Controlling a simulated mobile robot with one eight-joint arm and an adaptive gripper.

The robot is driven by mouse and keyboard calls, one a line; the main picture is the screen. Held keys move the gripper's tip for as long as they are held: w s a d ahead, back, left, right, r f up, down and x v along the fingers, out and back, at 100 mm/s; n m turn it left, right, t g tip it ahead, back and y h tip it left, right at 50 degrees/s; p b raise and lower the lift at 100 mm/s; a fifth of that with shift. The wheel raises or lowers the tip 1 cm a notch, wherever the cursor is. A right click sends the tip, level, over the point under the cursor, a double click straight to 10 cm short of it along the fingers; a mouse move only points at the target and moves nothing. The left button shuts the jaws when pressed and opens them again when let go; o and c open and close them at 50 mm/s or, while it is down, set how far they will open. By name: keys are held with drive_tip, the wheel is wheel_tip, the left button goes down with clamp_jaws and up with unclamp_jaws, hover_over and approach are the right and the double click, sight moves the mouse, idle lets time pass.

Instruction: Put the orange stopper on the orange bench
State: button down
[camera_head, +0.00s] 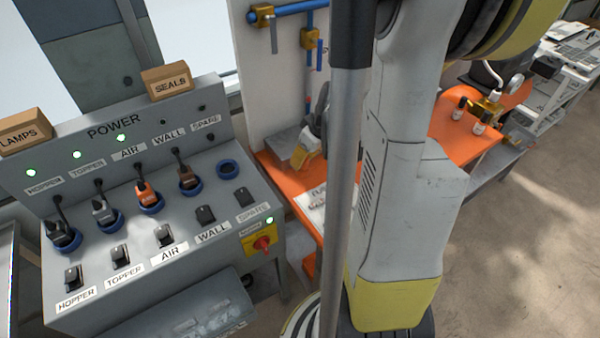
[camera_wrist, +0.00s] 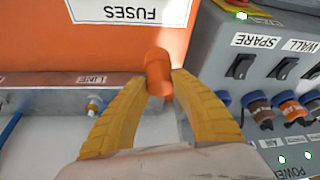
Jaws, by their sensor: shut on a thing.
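The orange stopper (camera_wrist: 158,75) is held between the yellow fingertips of my gripper (camera_wrist: 160,92) in the wrist view. Past it lies an orange surface with a white FUSES label, which appears to be the orange bench (camera_wrist: 100,58). In the head view the orange bench (camera_head: 275,170) is behind my arm and partly hidden by it. The yellow fingers of my gripper (camera_head: 303,158) show over the bench's back part, left of my arm. I cannot make out the stopper there. Whether the stopper touches the bench is unclear.
A grey power panel (camera_head: 150,240) with plugs and switches stands left of the bench. A grey rail with a hose fitting (camera_wrist: 95,105) runs along the orange surface.

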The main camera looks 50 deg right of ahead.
sight(299, 170)
drive_tip(key=shift+w+a+f, duration=0.25)
drive_tip(key=shift+w+f, duration=0.2)
drive_tip(key=shift+w, duration=0.1)
wheel_tip(299, 170, down, 4)
drive_tip(key=shift+b, duration=1.1)
drive_tip(key=shift+r, duration=0.15)
drive_tip(key=c, duration=1.5)
unclamp_jaws()
drive_tip(key=shift+f, duration=0.2)
drive_tip(key=shift+c, duration=0.2)
drive_tip(key=o, duration=0.4)
drive_tip(key=shift+c, duration=0.2)
